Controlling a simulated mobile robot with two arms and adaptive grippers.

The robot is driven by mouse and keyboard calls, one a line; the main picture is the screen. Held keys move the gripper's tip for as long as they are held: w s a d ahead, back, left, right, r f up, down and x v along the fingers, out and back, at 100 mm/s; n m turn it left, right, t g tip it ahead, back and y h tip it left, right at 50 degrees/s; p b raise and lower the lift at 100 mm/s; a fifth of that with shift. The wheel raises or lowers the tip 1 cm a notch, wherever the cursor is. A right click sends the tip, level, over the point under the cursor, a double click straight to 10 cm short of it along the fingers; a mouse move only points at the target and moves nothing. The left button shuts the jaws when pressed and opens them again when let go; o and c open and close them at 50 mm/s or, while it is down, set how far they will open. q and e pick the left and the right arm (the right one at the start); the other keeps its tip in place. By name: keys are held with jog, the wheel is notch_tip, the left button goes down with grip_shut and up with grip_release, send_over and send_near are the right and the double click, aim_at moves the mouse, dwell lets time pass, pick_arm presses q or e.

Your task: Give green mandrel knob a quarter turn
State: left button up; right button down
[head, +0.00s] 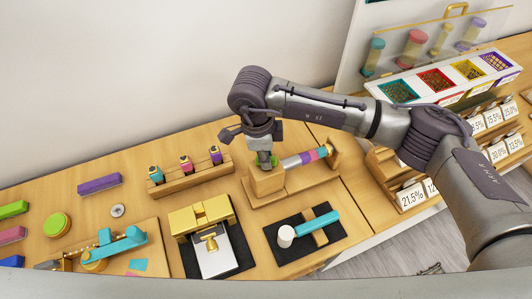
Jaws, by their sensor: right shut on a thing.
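The wooden mandrel stand (266,183) sits on the bench near the middle of the head view. The green mandrel knob (263,157) is small and mostly hidden at the top of the left block. My right gripper (262,158) comes down over the block and is shut on the green knob. My left gripper is not in view.
A teal-handled mallet (316,223) lies on a black mat in front of the stand. A gold and silver press (207,238) stands left of it. A wooden rack (190,178) with several small stamps stands behind. Trays of charms (437,77) are at the back right.

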jog(key=shift+w+r+m, duration=0.15)
jog(key=shift+r+m, duration=0.05)
jog(key=shift+m, duration=0.7)
jog(key=shift+f+m+b, duration=0.1)
jog(key=shift+m+b, duration=0.4)
jog(key=shift+m, duration=0.5)
jog(key=shift+m+g, duration=0.3)
jog(key=shift+m, duration=0.4)
jog(key=shift+m, duration=0.5)
jog(key=m, duration=0.2)
jog(key=shift+m+y+b, duration=0.3)
jog(key=shift+b, duration=0.05)
